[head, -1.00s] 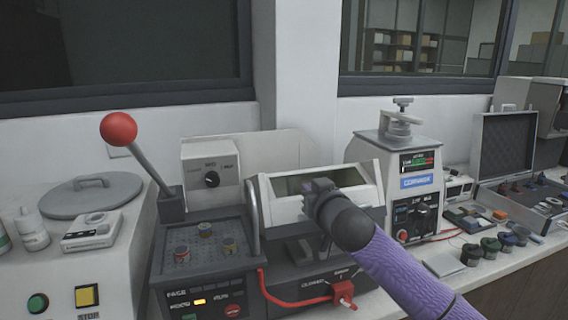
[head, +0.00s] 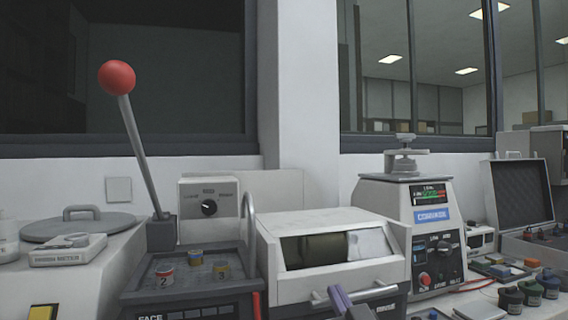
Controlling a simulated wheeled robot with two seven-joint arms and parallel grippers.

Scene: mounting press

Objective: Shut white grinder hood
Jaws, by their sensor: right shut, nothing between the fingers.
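The white grinder hood (head: 330,222) is a box with a sloped front, a dark window and a bar handle along its lower front edge. The front slopes down to the handle, and a dark base shows in part at the lower right. I cannot tell whether the hood is fully down, as its lower edge is partly hidden. My right gripper (head: 345,302) is at the bottom edge of the view, in front of the handle, shut and empty. I cannot tell whether it touches the handle. My left gripper is out of view.
Left of the hood stands a press with a red-ball lever (head: 117,78) and a tray of small numbered pots (head: 195,264). A white machine with a green display (head: 430,197) stands close on the right. An open case (head: 523,192) and dark jars lie farther right.

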